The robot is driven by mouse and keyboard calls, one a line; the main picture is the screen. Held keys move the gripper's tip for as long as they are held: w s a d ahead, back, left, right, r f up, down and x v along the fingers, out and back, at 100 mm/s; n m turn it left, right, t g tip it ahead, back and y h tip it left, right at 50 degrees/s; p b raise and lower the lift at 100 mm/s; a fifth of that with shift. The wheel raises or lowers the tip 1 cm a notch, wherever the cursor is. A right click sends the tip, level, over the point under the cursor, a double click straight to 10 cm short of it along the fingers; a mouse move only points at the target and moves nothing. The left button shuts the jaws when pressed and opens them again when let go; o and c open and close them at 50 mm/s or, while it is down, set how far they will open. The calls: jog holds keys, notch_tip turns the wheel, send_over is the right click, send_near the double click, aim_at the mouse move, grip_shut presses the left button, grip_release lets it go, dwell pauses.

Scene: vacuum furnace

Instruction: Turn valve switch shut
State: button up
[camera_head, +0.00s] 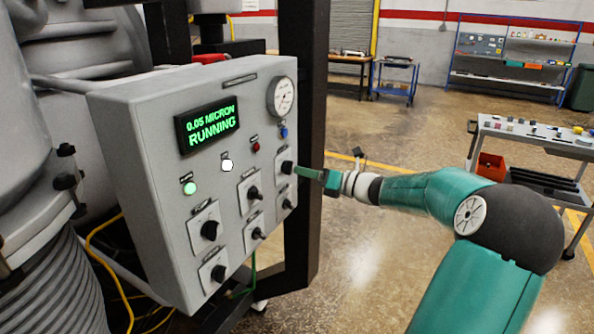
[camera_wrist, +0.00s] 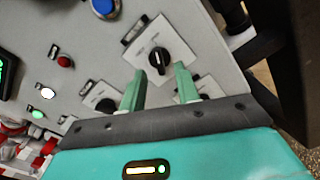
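The grey control panel (camera_head: 150,120) carries several black rotary switches on pale square plates; their labels are too small to read, so I cannot tell which is the valve switch. My gripper (camera_head: 297,170) is at the panel's right side, at the upper right switch (camera_head: 286,167). In the wrist view my gripper (camera_wrist: 158,78) has two green fingers spread apart with nothing between them. The upper right switch (camera_wrist: 159,58) is just beyond the fingertips, roughly centred between them. Its pointer stands about upright in that view. I see no clear contact.
The panel's display (camera_head: 208,127) reads "0.05 MICRON RUNNING". A gauge (camera_head: 281,97), a blue button (camera_head: 284,132) and a red button (camera_head: 255,147) are above the switches. A black post (camera_head: 305,60) stands behind the panel.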

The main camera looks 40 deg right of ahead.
aim_at(288, 168)
jog(key=shift+x, duration=1.6)
grip_shut()
jog(key=shift+n, duration=0.4)
jog(key=n, duration=1.1)
jog(key=shift+n, duration=0.3)
